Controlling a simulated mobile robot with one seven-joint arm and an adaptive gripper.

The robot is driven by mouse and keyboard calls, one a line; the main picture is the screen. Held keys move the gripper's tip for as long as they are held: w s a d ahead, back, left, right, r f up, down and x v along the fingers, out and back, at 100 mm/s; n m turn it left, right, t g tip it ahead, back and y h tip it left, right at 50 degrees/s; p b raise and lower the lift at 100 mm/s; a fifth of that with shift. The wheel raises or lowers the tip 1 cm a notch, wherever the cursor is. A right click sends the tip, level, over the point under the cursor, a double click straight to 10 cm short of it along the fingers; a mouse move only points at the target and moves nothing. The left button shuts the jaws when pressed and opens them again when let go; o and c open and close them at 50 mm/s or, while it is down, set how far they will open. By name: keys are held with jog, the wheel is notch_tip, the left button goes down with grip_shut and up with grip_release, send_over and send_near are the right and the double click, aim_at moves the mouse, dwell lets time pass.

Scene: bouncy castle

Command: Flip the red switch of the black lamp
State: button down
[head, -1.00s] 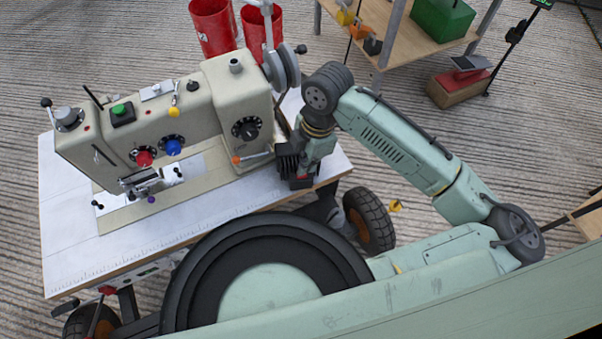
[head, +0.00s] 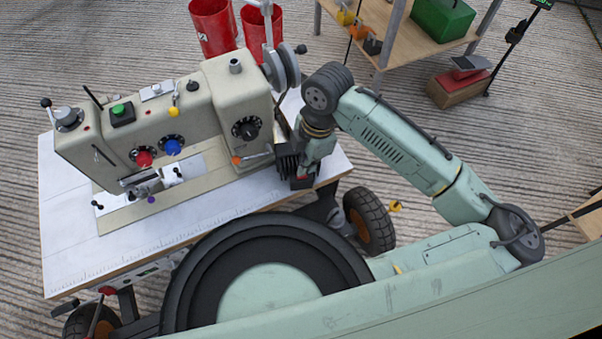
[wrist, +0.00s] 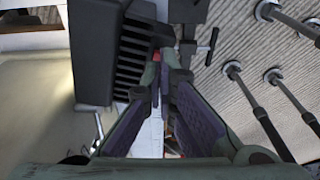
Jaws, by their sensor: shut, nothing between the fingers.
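The black lamp (wrist: 118,55), a dark body with ribs, fills the upper left middle of the wrist view. In the head view its ribbed body (head: 287,160) stands at the right end of the machine table. A small red part (wrist: 157,56), which looks like the switch, shows just past my fingertips. Its position, up or down, cannot be told. My gripper (wrist: 160,78) is shut and empty, its tips close beside the lamp; whether they touch the red part cannot be told. In the head view my gripper (head: 314,160) is beside the lamp, its fingertips mostly hidden.
A beige machine (head: 215,110) with knobs and levers stands left of the lamp on a white-topped table (head: 190,220). Red buckets (head: 213,28) stand behind it. A wooden shelf (head: 410,35) is at the back right. Dark rods (wrist: 262,110) show right of my gripper.

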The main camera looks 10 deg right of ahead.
aim_at(306, 175)
jog(key=shift+f+b, duration=1)
jog(key=shift+f, duration=0.25)
dwell(0.3)
jog(key=shift+r, duration=0.1)
jog(key=shift+r+p, duration=2.85)
jog(key=shift+r, duration=0.6)
